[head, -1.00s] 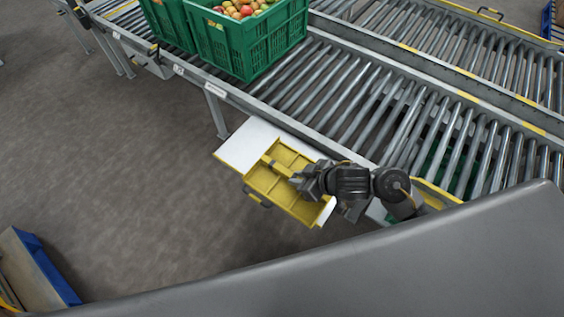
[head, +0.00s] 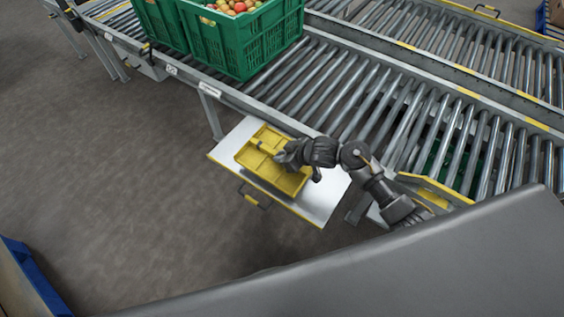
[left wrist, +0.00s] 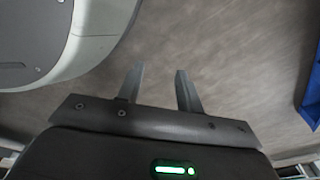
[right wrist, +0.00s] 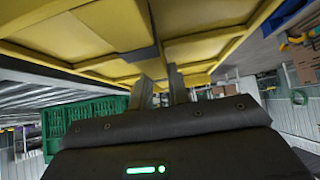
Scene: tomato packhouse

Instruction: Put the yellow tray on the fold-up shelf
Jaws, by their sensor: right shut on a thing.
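The yellow tray (head: 262,172), with several compartments, lies within the outline of the white fold-up shelf (head: 322,204) in the head view. I cannot tell whether it rests on the shelf or is just above it. My right gripper (head: 283,156) is shut on the tray near its right part; its wrist hides that end. In the right wrist view the fingers (right wrist: 161,82) meet the tray (right wrist: 75,35), which fills the top. My left gripper (left wrist: 160,88) is open and empty in the left wrist view, over the floor.
The shelf sticks out from the side of a roller conveyor (head: 350,95). Green crates (head: 240,50), one with tomatoes (head: 232,8), stand on the rollers. A blue-sided box (head: 35,275) is at lower left. Open grey floor (head: 110,180) lies left of the shelf.

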